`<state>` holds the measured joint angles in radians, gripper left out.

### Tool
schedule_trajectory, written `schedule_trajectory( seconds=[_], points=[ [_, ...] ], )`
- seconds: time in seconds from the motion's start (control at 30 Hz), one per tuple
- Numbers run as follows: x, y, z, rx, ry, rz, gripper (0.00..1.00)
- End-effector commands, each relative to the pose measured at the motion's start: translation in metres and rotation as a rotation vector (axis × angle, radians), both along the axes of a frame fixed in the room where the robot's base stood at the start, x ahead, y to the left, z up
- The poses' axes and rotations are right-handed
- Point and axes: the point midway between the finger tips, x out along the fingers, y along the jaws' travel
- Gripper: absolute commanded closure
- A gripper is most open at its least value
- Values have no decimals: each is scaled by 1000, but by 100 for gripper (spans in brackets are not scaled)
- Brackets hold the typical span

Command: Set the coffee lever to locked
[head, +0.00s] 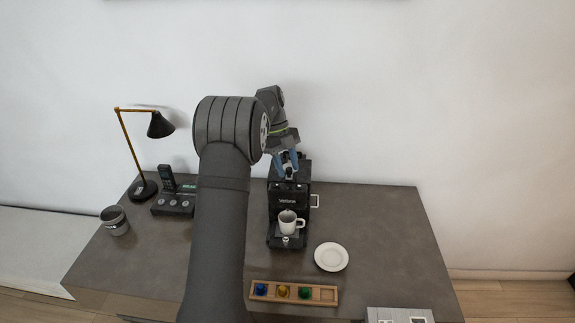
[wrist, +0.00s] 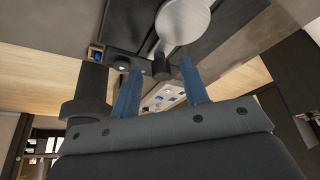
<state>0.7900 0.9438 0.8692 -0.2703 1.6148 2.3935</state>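The black coffee machine (head: 289,198) stands at the back of the counter with a white cup (head: 288,223) on its drip tray. My gripper (head: 288,162) points down at the top of the machine, its blue fingers close above or around a small metallic part (head: 289,173). In the wrist view the two blue fingers (wrist: 160,73) stand apart. A dark round knob (wrist: 161,65) shows between their tips, next to a silver disc (wrist: 183,22). I cannot tell whether the fingers touch it, nor the lever's setting.
A pale handle (head: 315,201) sticks out at the machine's right side. A white saucer (head: 331,257) and a wooden capsule tray (head: 327,295) lie in front. A lamp (head: 159,125), phone (head: 167,181) and jar (head: 115,220) stand left.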

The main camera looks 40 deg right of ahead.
Motion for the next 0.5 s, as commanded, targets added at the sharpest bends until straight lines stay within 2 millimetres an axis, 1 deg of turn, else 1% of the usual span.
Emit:
schedule_trajectory(
  seconds=[0.17, 0.27, 0.37, 0.5],
  points=[
    [0, 0, 1, -1, 0, 0, 59],
    [4, -1, 8, -3, -2, 0, 59],
    [10, -1, 23, -4, -3, 2, 59],
    [22, -1, 50, -3, -3, 2, 59]
  ],
)
